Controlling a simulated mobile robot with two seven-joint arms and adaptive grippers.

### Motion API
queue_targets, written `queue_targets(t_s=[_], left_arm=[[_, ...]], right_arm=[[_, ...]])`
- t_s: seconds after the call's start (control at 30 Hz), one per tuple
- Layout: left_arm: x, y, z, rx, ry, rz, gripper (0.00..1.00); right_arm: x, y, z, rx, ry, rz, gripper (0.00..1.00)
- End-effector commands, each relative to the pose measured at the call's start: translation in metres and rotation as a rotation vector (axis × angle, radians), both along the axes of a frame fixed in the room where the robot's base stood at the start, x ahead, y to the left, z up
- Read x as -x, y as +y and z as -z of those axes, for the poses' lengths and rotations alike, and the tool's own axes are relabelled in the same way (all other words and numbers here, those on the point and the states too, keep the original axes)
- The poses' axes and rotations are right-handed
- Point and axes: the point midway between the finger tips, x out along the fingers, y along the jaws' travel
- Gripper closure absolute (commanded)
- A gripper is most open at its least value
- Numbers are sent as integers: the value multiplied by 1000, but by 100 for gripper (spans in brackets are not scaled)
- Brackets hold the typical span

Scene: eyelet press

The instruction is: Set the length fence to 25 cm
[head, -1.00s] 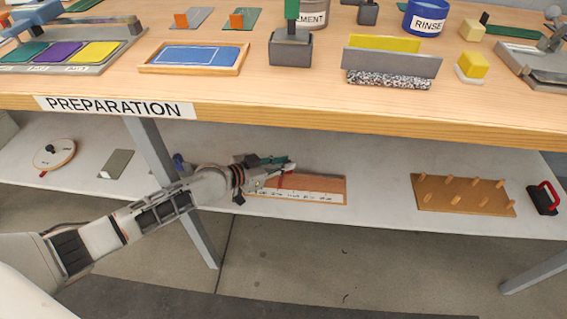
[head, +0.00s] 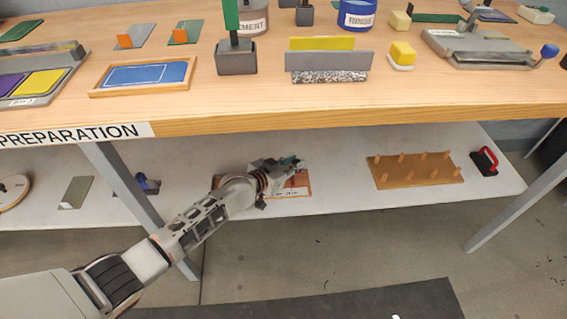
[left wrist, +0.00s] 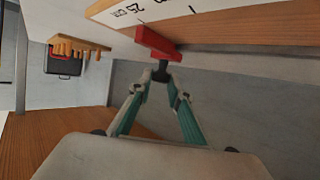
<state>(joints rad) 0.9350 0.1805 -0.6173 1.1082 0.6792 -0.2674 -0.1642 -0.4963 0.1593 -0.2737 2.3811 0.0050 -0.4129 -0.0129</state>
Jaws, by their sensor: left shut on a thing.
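The wooden length board (head: 304,191) lies on the lower shelf, with a white printed scale along it. It also shows close up in the left wrist view (left wrist: 240,22). The red fence (left wrist: 156,42) sits at the board's edge, right beside the "25 cm" mark on the scale. My left gripper (left wrist: 160,78) is shut on the fence's dark knob (left wrist: 160,70). In the head view my left gripper (head: 294,162) is over the right part of the board and hides the fence and much of the scale. My right gripper is not in view.
A peg board (head: 415,180) and a red-handled black block (head: 485,162) lie to the right on the shelf (head: 340,205). The workbench top (head: 240,108) overhangs it. A grey table leg (head: 125,190) stands left, close to my arm.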

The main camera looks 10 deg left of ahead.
Motion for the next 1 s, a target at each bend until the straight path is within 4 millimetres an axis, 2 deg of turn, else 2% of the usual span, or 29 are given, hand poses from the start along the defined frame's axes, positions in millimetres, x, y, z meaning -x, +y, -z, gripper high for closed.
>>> queue_targets(t_s=[0.33,0.37,0.4,0.77,1.0], left_arm=[[1,-6,1,4,2,5,100],[1,-6,1,4,2,5,74],[1,-6,1,4,2,5,65],[1,-3,0,2,1,2,65],[15,5,-6,3,2,3,65]], right_arm=[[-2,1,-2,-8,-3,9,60],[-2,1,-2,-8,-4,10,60],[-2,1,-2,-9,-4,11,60],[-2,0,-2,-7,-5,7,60],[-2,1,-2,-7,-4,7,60]])
